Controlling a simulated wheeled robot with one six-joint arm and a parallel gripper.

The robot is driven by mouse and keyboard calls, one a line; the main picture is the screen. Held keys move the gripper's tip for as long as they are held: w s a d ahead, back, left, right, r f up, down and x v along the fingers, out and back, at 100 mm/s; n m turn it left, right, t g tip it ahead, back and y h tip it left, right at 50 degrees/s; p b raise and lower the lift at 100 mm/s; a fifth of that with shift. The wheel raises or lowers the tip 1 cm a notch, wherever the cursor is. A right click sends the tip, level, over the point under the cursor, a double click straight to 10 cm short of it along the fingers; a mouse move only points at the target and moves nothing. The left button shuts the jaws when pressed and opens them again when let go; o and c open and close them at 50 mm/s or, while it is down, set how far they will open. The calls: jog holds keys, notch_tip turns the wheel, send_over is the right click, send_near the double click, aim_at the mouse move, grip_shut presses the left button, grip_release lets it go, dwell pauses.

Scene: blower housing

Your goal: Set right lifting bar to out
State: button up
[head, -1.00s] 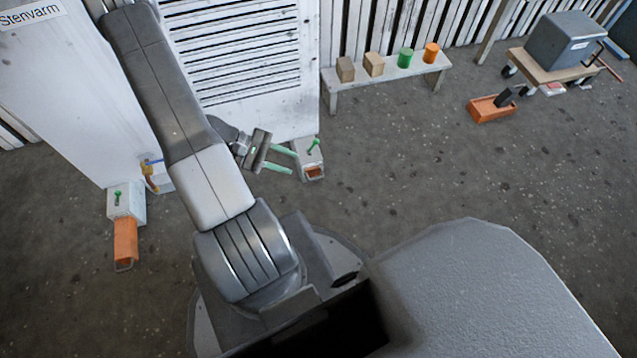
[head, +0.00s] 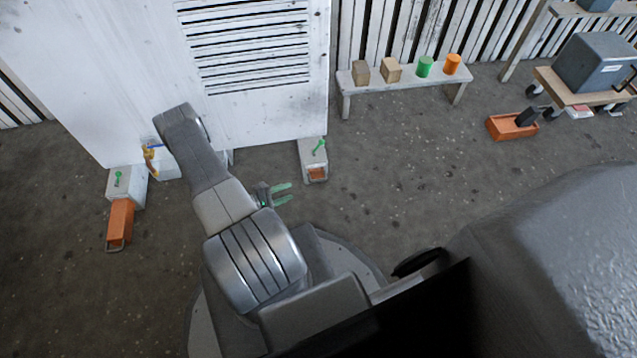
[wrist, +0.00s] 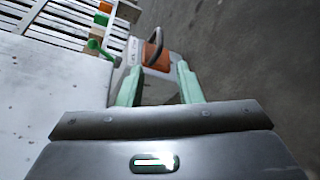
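The right lifting bar (head: 317,174) is orange and sits almost wholly inside a pale box at the housing's lower right corner; only its end shows. In the wrist view its orange end (wrist: 152,58) with a dark curved handle shows ahead, between and beyond the fingertips. A green lever (head: 319,146) stands tilted on top of this box, and it also shows in the wrist view (wrist: 96,46). My gripper (head: 289,192) is open and empty, its two green fingers apart, a short way left and in front of the bar, not touching it.
The left bar (head: 120,226) sticks far out of its box. The white housing (head: 265,110) rises behind the boxes. A bench (head: 400,80) with blocks and cylinders stands at the back; an orange tray (head: 512,127) lies right. The floor before the right box is clear.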

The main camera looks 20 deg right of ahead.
aim_at(317, 181)
jog(key=b+x, duration=0.3)
jog(key=x, duration=0.8)
jog(key=shift+d+f+b, duration=0.2)
jog(key=shift+d+b, duration=0.1)
jog(key=shift+d, duration=0.1)
jog(key=shift+x, duration=0.85)
jog(key=shift+r, duration=0.1)
jog(key=shift+c, duration=0.4)
jog(key=shift+s, duration=0.1)
grip_shut()
